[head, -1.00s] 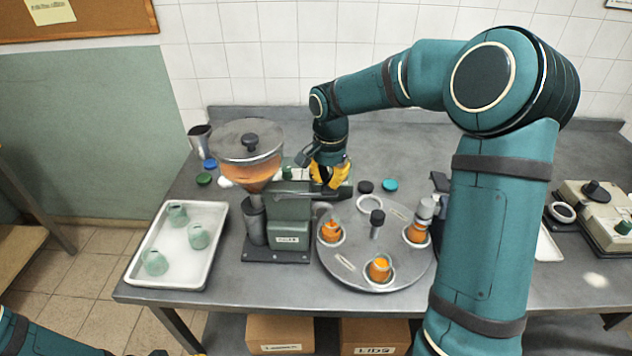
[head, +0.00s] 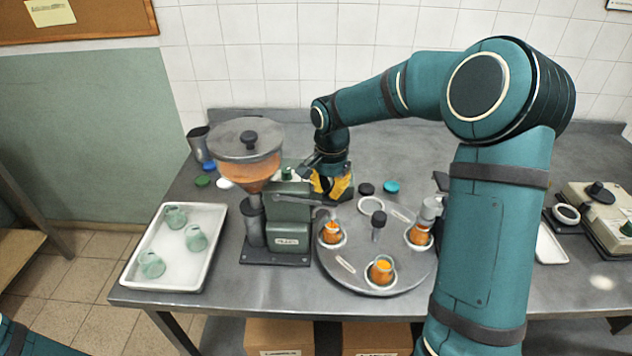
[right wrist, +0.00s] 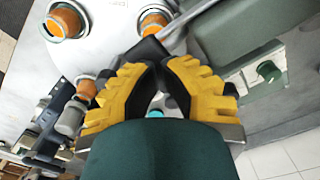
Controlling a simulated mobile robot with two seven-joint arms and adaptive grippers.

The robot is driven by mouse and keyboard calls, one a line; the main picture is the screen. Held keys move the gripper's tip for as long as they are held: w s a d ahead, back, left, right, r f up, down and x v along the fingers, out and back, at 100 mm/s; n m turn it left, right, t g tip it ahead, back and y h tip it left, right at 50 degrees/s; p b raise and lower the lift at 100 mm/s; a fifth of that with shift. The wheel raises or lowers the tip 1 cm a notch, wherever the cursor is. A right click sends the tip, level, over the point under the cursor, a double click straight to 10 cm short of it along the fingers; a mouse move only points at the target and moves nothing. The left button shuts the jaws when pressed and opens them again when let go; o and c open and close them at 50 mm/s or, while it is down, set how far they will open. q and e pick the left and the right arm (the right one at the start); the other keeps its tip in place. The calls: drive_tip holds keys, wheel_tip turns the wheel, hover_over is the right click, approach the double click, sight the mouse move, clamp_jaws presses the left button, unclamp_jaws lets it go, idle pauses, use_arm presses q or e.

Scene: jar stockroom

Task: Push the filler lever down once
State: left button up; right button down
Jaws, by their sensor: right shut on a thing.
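The filler (head: 288,215) is a green machine with a round hopper (head: 247,150) of orange filling. Its lever is a rod with a dark end (right wrist: 146,50), which shows in the right wrist view between my fingertips. My right gripper (head: 331,186), with yellow fingers, is shut on this lever end at the filler's right side. It also shows in the right wrist view (right wrist: 155,75). The fingers partly hide the lever in the head view. A jar with orange filling (head: 331,233) stands on the turntable under the spout. My left gripper is out of view.
The turntable (head: 350,275) also carries two other orange-filled jars (head: 381,270) (head: 419,234). A white tray (head: 160,280) with three pale green jars stands at the left. Coloured lids lie behind. A scale-like device (head: 600,215) stands at the far right.

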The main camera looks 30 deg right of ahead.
idle(0.5)
drive_tip(key=shift+r+p, duration=2.9)
drive_tip(key=shift+r, duration=1)
wheel_tip(320, 180, up, 5)
drive_tip(key=p, duration=0.3)
drive_tip(key=shift+p, duration=0.35)
drive_tip(key=shift+f, duration=0.1)
